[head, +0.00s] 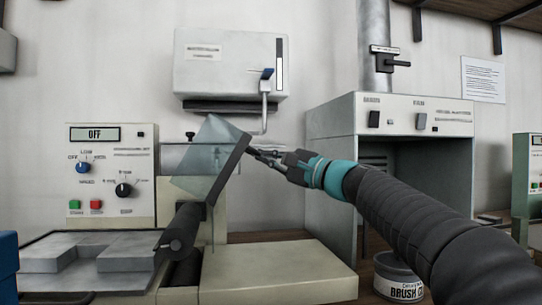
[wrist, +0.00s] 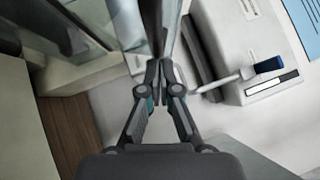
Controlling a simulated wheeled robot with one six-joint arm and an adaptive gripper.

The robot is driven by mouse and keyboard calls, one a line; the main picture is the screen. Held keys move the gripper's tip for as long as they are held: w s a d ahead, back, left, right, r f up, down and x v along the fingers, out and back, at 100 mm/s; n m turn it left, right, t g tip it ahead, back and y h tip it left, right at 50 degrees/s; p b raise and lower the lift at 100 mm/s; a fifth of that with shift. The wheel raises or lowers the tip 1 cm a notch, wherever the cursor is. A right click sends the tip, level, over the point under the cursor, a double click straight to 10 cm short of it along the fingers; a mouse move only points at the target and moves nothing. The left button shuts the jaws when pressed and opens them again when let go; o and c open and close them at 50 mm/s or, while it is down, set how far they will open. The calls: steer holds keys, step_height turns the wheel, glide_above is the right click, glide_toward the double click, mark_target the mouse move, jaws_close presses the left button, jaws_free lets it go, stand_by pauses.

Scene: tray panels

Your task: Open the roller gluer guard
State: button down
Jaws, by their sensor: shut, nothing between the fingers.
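The roller gluer (head: 110,185) is a cream machine at left with an OFF display, knobs and buttons. Its guard (head: 207,160) is a clear bluish panel with a dark edge bar, standing tilted above the dark rollers (head: 186,228). My gripper (head: 252,152) is shut and empty, its fingertips at the upper part of the dark bar on the guard's right side; whether they touch it I cannot tell. In the wrist view my shut fingertips (wrist: 159,72) point at the dark edge of the guard, with the clear panel to its left.
A white wall box (head: 230,65) with a blue-tipped lever (head: 266,90) hangs behind the guard. A hooded cabinet (head: 420,115) stands at right, with a tin (head: 398,278) in front. Grey blocks (head: 125,257) lie on the tray at left. A bare cream slab (head: 290,270) fills the front middle.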

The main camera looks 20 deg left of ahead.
steer(key=shift+s+a+r, duration=0.25)
steer(key=shift+a+r, duration=0.2)
steer(key=shift+r, duration=0.2)
